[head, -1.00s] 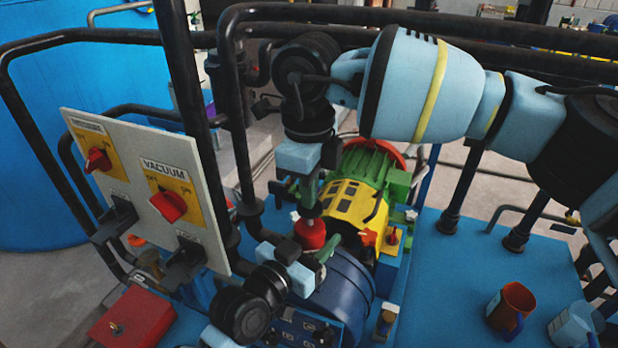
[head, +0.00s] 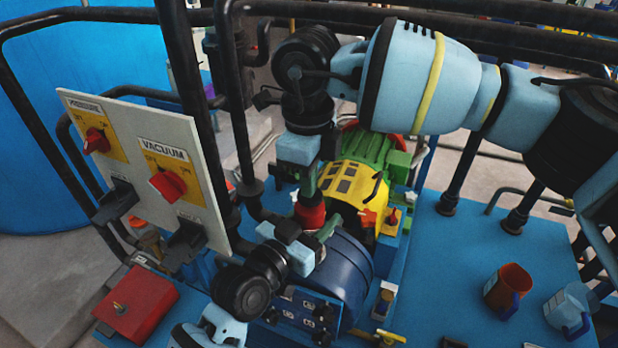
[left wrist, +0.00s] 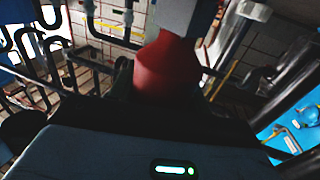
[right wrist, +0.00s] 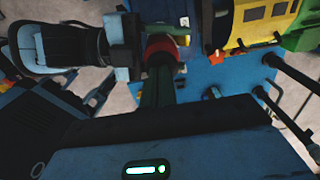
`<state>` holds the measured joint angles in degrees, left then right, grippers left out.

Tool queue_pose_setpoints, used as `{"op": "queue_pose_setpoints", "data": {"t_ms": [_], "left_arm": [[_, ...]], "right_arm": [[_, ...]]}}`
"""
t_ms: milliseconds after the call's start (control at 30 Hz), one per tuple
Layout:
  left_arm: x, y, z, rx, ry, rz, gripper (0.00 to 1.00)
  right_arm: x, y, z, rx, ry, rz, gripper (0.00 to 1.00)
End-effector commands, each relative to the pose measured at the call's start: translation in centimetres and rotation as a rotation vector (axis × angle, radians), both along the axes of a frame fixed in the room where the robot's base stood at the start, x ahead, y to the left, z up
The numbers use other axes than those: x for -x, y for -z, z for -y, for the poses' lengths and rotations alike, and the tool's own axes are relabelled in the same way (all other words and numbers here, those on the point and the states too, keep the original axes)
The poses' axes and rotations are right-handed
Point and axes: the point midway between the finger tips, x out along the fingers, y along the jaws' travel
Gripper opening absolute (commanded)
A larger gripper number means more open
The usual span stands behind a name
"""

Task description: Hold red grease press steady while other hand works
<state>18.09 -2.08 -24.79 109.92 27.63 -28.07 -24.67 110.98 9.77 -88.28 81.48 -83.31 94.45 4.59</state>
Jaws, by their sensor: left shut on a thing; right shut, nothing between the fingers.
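The red grease press (head: 310,214) stands upright near the middle of the head view, above the blue cylinder. My left gripper (head: 318,239) is shut on it from the front left. My right gripper (head: 308,188) comes down from above, with its shut fingers at the top of the press; whether they touch it is unclear. In the left wrist view the red press (left wrist: 166,68) rises from between dark fingers. In the right wrist view the red press (right wrist: 162,46) shows past my right fingers, with my left gripper (right wrist: 140,50) beside it. The press's lower end is hidden.
A panel (head: 150,170) with red pressure and vacuum switches stands left, with a red box (head: 136,305) below it. The blue cylinder (head: 345,280) and green-yellow motor (head: 350,190) are close by. Two mugs (head: 508,285) (head: 570,306) stand on the blue deck at right.

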Motion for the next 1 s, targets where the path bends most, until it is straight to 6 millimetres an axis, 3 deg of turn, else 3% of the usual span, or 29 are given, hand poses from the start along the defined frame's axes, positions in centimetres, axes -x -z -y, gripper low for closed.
{"op": "queue_pose_setpoints", "data": {"t_ms": [600,800,1000], "left_arm": [[0.0,0.1,0.0,0.001,0.0,-0.002,0.1],[0.0,0.1,0.0,0.001,0.0,-0.002,0.1],[0.0,0.1,0.0,0.001,0.0,-0.002,0.1]], "right_arm": [[0.1,-11.7,-0.1,-0.004,0.0,0.007,0.0],[0.1,-13.4,-0.1,-0.003,0.0,0.006,0.0],[0.2,-13.8,-0.1,-0.004,-0.001,0.005,0.0]]}}
